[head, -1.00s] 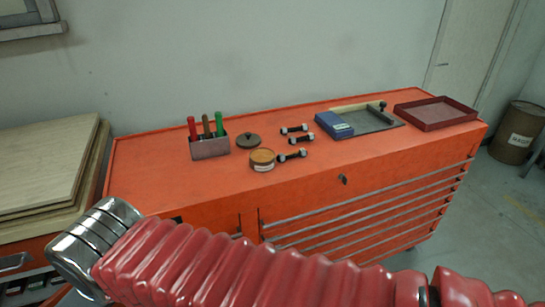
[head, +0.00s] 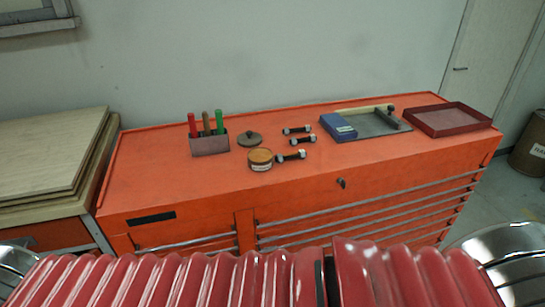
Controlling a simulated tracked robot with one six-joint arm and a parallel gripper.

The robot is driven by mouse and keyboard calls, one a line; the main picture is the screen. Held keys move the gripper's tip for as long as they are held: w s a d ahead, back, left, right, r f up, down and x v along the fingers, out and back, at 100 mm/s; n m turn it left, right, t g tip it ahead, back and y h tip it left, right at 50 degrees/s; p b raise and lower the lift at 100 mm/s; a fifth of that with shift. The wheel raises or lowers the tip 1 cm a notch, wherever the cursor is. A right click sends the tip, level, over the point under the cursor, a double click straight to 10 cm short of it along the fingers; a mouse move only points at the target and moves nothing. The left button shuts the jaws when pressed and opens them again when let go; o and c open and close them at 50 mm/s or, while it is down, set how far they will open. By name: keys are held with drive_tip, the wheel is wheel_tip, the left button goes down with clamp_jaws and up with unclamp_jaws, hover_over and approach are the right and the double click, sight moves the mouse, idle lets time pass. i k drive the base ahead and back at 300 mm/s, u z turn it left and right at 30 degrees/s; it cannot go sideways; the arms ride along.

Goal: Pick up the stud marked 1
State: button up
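Three dark studs with pale nuts at their ends lie on the orange cabinet top (head: 190,185) in the head view. The far stud (head: 297,130), the middle stud (head: 299,140) and the near stud (head: 291,156) lie roughly parallel, a little apart. Their marks are too small to read, so I cannot tell which is marked 1. My gripper is out of view. Only my red ribbed arm cover shows, across the bottom of the picture in front of the cabinet.
Left of the studs are a round tin (head: 260,159), a dark lid (head: 249,139) and a holder with handled tools (head: 209,145). Right are a blue box (head: 338,126), a grey tray (head: 378,121) and a red tray (head: 447,120). The front left top is clear.

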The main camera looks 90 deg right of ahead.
sight(301, 154)
drive_tip(key=u, duration=0.35)
drive_tip(key=k, duration=2.45)
drive_tip(key=z, duration=0.9)
drive_tip(key=i, duration=0.3)
drive_tip(key=z, duration=0.05)
